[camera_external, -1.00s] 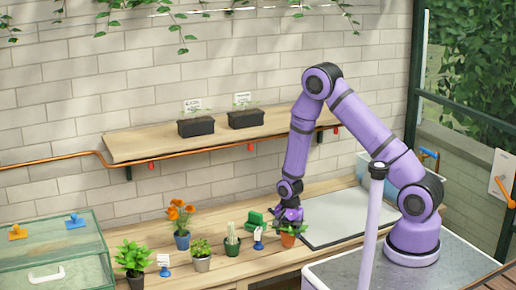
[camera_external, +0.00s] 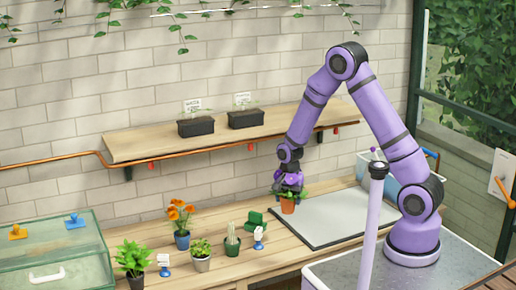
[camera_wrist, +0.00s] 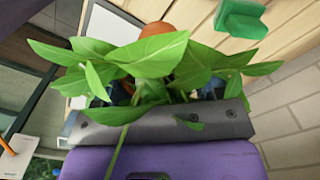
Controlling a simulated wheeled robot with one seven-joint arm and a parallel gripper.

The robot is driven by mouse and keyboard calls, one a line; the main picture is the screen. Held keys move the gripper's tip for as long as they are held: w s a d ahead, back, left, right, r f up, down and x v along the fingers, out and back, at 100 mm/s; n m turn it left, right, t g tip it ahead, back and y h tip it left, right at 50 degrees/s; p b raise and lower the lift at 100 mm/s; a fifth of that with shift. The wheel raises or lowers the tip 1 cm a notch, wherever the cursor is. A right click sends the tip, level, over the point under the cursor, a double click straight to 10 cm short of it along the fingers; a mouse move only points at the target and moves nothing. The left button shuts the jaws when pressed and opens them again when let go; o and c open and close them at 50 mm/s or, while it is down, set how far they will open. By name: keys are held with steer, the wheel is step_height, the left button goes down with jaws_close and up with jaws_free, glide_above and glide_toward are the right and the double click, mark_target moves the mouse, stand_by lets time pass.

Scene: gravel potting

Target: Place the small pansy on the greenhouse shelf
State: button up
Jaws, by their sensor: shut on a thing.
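A leafy green plant in a small terracotta pot (camera_external: 287,207) is held by my gripper (camera_external: 288,190) above the bench, near the left edge of the grey mat. No blossom shows clearly on it, so I cannot tell if it is the small pansy. In the wrist view its leaves (camera_wrist: 150,58) cover most of my gripper (camera_wrist: 165,95), with the terracotta pot (camera_wrist: 157,30) behind them. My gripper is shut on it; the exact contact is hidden. The wooden shelf (camera_external: 150,144) on the brick wall is higher, to the left.
Two black planters (camera_external: 196,127) (camera_external: 245,119) stand on the shelf. A copper pipe (camera_external: 60,158) runs along its front. On the bench are an orange-flowered plant (camera_external: 181,240), several other pots, a green block (camera_external: 252,221) and a glass-lidded box (camera_external: 50,255). The grey mat (camera_external: 335,217) is clear.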

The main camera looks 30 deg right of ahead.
steer(key=w+d+r, duration=0.4)
steer(key=d+r, duration=0.3)
steer(key=r, duration=0.3)
steer(key=w+d+r, duration=0.4)
steer(key=d+r, duration=0.2)
steer(key=r, duration=0.5)
steer(key=w+d+r, duration=0.4)
steer(key=d+r, duration=0.3)
steer(key=r, duration=0.3)
steer(key=w, duration=0.5)
steer(key=w+f, duration=0.1)
steer(key=w, duration=0.4)
steer(key=w+d, duration=0.1)
steer(key=w, duration=0.4)
steer(key=shift+w+d+f, duration=0.1)
steer(key=shift+w+f, duration=0.05)
steer(key=shift+f, duration=1.75)
steer(key=shift+f, duration=0.15)
steer(key=o, duration=1)
